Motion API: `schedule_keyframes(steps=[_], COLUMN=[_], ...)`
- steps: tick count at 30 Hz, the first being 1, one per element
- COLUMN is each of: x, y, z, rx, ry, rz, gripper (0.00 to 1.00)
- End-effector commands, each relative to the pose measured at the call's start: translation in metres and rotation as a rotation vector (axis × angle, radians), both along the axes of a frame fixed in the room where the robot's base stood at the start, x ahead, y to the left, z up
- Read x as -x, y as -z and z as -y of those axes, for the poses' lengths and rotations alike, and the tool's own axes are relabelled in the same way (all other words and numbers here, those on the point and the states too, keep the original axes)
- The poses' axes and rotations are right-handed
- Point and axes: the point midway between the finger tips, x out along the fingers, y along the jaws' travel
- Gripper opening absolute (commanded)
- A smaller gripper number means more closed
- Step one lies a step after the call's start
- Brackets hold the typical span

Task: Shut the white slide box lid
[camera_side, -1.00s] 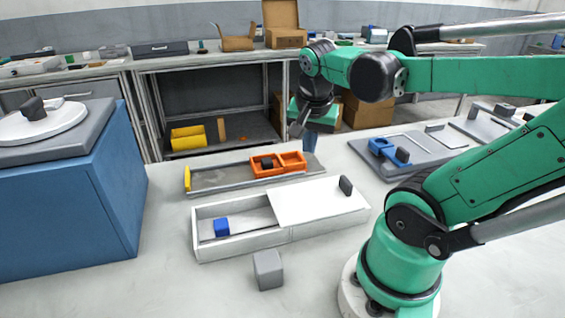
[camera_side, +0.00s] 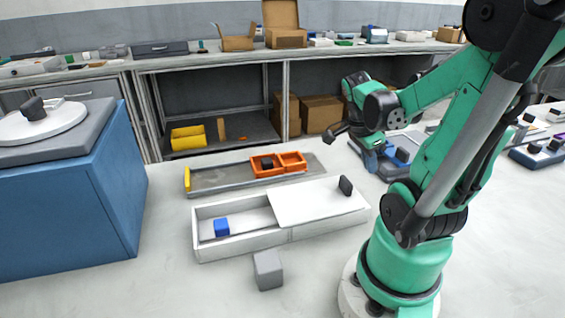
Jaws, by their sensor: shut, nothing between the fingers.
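The white slide box (camera_side: 240,242) sits on the table, its left part open with a blue block (camera_side: 221,226) inside. Its white lid (camera_side: 310,203) is slid toward the right and covers only the right part of the box. A dark upright handle (camera_side: 345,186) stands near the lid's right end. My gripper (camera_side: 329,134) is shut and empty, in the air behind and above the box, to the left of my wrist. It is apart from the lid and its handle.
An orange divided tray (camera_side: 279,163) sits on a grey track (camera_side: 215,178) behind the white box. A grey block (camera_side: 268,270) stands in front of the box. A blue cabinet (camera_side: 75,200) is at the left. A blue part (camera_side: 378,160) lies behind my arm at the right.

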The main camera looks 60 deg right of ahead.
Motion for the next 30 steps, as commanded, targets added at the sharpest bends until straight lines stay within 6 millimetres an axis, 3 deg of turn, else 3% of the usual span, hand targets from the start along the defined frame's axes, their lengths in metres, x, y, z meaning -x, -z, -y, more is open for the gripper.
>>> schedule_keyframes(steps=[6, 15, 30], x=[0.006, -0.020, -0.024], y=[0.024, 0.022, 0.022], z=[0.006, -0.020, -0.024], rx=[0.000, 0.000, 0.000], ry=[0.002, -0.005, -0.002], rz=[0.000, 0.000, 0.000], gripper=[0.00, 0.00, 0.00])
